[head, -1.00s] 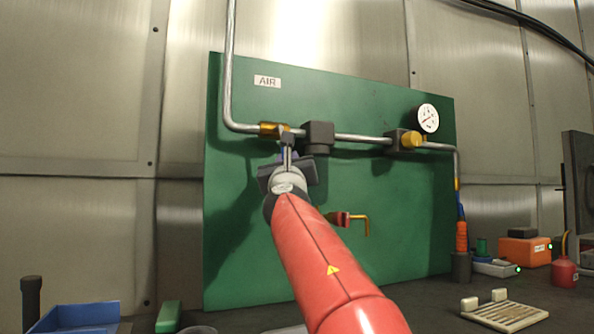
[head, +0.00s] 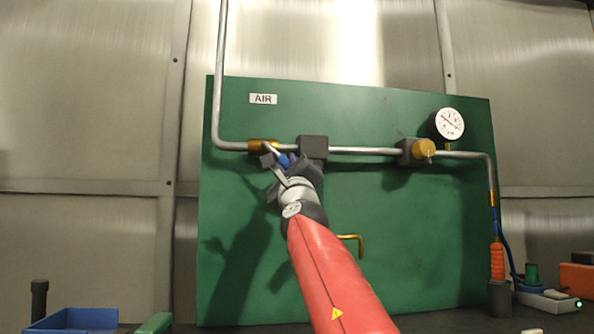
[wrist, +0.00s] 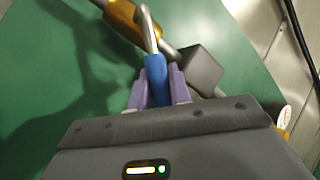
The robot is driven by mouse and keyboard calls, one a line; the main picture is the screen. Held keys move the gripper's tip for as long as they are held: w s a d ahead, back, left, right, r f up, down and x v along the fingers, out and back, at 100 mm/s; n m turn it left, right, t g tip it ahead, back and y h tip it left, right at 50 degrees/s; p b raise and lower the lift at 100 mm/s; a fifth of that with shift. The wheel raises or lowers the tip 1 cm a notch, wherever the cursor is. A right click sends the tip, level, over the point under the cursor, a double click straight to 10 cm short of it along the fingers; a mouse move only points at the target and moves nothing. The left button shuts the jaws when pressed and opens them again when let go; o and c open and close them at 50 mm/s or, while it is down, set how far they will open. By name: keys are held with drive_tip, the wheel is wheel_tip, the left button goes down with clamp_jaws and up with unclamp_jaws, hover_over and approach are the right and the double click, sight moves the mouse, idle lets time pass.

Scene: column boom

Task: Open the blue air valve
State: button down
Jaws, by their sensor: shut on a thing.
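The brass valve (head: 262,146) sits on the silver air pipe under the AIR label on the green panel. Its silver lever (wrist: 149,30) ends in a blue grip (wrist: 155,72), which also shows in the head view (head: 284,160), slanting down and right from the valve. My gripper (wrist: 157,88) is shut on the blue grip, with a purple finger on each side. In the head view my gripper (head: 282,166) is just below the pipe and partly hides the lever.
A dark block (head: 313,148) on the pipe is close to the right of my gripper. Further right are a yellow knob (head: 425,149) and a round gauge (head: 449,123). A brass hook (head: 352,242) juts out below. A blue bin (head: 80,319) stands lower left.

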drive_tip(key=shift+r, duration=0.1)
idle(0.3)
drive_tip(key=c, duration=1.3)
unclamp_jaws()
drive_tip(key=b+v, duration=0.6)
drive_tip(key=v, duration=0.1)
drive_tip(key=shift+s+f, duration=0.25)
drive_tip(key=shift+s, duration=0.1)
